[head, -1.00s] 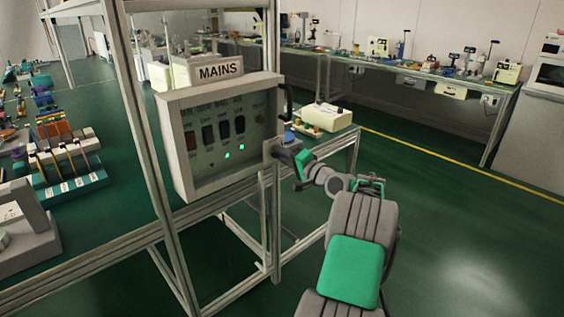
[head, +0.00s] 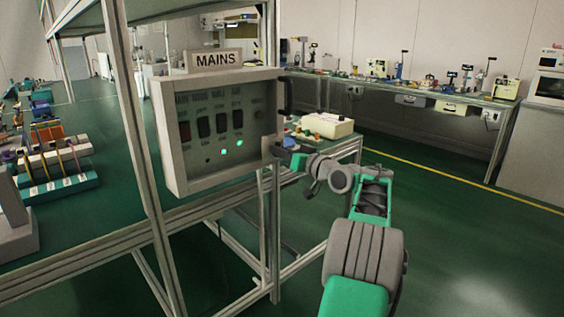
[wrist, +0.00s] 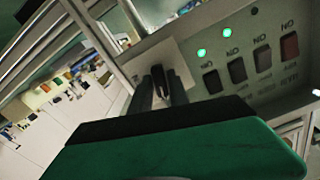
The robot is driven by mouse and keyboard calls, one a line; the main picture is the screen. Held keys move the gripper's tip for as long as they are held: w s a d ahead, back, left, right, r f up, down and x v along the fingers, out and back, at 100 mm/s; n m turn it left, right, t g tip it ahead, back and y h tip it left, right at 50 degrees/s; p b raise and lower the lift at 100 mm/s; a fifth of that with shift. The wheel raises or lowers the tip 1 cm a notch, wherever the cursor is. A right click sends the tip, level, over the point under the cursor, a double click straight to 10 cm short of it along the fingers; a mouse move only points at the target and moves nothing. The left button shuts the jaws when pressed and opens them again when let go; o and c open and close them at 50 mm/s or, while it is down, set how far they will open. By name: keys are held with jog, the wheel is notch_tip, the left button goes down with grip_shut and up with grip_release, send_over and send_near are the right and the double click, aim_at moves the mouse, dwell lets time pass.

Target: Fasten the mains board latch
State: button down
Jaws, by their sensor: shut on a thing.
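The mains board (head: 173,140) is a pale grey box with a row of dark switches and two lit green lamps, under a MAINS sign (head: 216,60). A black bar handle (head: 286,97) stands at its right edge. The latch (wrist: 159,78) shows in the wrist view as a small dark upright piece on a pale plate (wrist: 180,58) beside the switch panel. My gripper (wrist: 160,90) is shut on the latch, one finger on each side. In the head view my gripper (head: 273,148) is at the board's lower right edge, and the latch is largely hidden there.
A bench with a cream box (head: 327,125) lies just behind my gripper. Long benches (head: 440,100) line the back wall. The green floor (head: 470,240) at right is clear.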

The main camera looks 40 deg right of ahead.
jog(key=shift+n+b, duration=1.3)
jog(key=shift+n, duration=0.3)
jog(key=c, duration=1.4)
grip_release()
jog(key=shift+o, duration=0.2)
jog(key=s+p, duration=0.1)
jog(key=s, duration=0.6)
jog(key=shift+s, duration=0.4)
